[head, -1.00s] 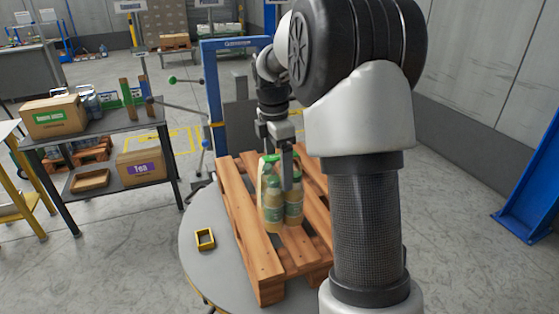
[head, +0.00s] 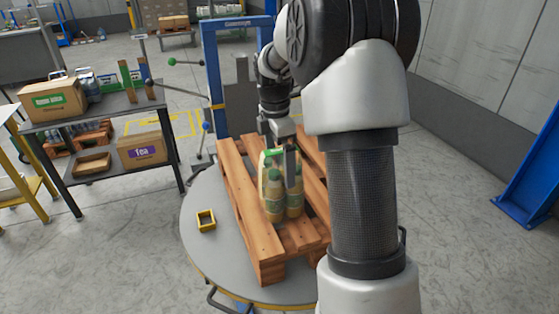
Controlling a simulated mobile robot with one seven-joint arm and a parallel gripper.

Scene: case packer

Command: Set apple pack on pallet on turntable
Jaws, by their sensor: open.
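The apple pack (head: 273,196), a bundle of pale yellow-green bottles with green caps and labels, stands upright on the wooden pallet (head: 262,248). The pallet lies on the round grey turntable (head: 205,250). My gripper (head: 280,160) is at the top of the pack, with a finger in front of its right side. The jaws are open. The far finger is mostly hidden, and I cannot tell whether the fingers touch the bottles. My arm hides the right part of the pallet and turntable.
A small yellow frame (head: 206,220) lies on the turntable left of the pallet. A blue-framed machine (head: 213,80) stands behind. A dark shelf table (head: 110,112) at left holds a carton (head: 53,100) and a tea box (head: 143,150).

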